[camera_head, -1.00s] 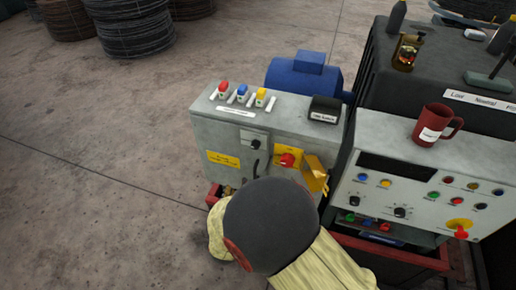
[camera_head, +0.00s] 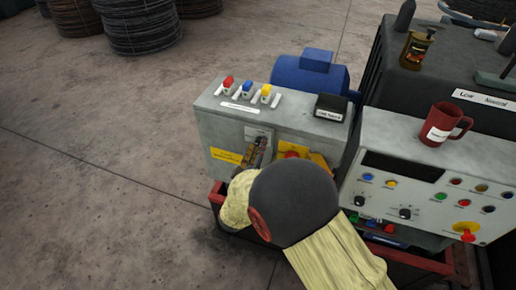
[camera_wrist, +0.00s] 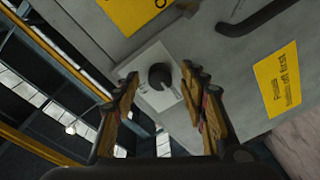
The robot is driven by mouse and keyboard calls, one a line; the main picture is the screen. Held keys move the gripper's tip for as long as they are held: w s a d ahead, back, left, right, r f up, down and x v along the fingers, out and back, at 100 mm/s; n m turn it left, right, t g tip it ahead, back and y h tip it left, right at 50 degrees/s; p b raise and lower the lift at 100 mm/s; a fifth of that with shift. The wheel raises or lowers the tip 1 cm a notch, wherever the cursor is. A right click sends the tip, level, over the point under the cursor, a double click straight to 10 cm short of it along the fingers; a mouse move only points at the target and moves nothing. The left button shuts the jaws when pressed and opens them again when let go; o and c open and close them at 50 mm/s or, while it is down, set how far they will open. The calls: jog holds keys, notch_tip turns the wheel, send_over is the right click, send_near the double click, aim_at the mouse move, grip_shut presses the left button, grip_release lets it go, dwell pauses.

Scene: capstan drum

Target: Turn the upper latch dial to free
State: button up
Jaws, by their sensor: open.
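The upper latch dial (camera_wrist: 160,76) is a round black knob on a light square plate (camera_wrist: 146,62) in the wrist view. Printed words on the plate are too small to read. In the head view the plate's top edge (camera_head: 258,132) shows on the grey cabinet's front, and my gripper hides the dial. My gripper (camera_wrist: 162,80) is open, with one brown-and-black finger on each side of the dial in the picture. Whether the fingers touch the dial, I cannot tell. The gripper (camera_head: 257,152) also shows in front of the plate in the head view.
A black bar handle (camera_wrist: 255,16) and yellow labels (camera_wrist: 279,80) are on the same panel. A red knob (camera_head: 291,154) on a yellow plate (camera_head: 318,162) lies right of my gripper. A control box (camera_head: 425,205) with a red mug (camera_head: 445,124) stands further right.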

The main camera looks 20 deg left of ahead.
jog(key=shift+w, duration=0.25)
jog(key=shift+c, duration=0.7)
grip_shut()
